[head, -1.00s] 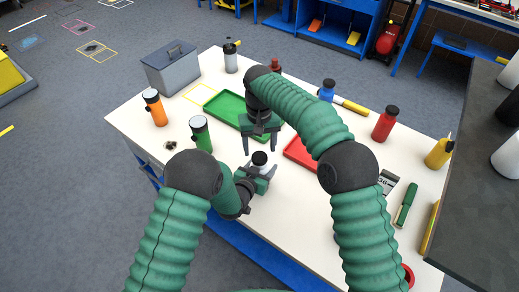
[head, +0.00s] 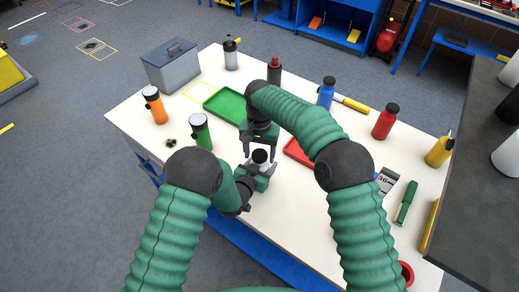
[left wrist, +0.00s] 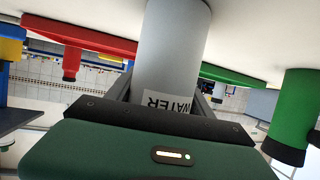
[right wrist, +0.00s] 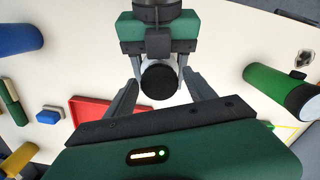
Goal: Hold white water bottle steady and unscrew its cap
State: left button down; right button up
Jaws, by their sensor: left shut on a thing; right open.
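The white water bottle (left wrist: 172,50) stands upright on the table, with part of a "WATER" label showing in the left wrist view. My left gripper (head: 262,172) is shut around the bottle's body. The bottle's black cap (right wrist: 160,82) is on its top and also shows in the head view (head: 260,156). My right gripper (head: 261,152) points down from above, with its open fingers on either side of the cap. In the right wrist view a gap shows between the cap and each finger of the right gripper (right wrist: 161,90).
A green tray (head: 212,103) and a red tray (head: 293,152) lie close behind. A green bottle (head: 201,132) and an orange bottle (head: 155,106) stand left. Blue (head: 326,92), red (head: 385,122) and yellow (head: 440,151) bottles stand right. The front table area is fairly clear.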

jog(key=shift+c, duration=0.3)
grip_shut()
jog(key=n, duration=0.3)
jog(key=shift+o, duration=0.7)
grip_release()
jog(key=shift+r, duration=0.15)
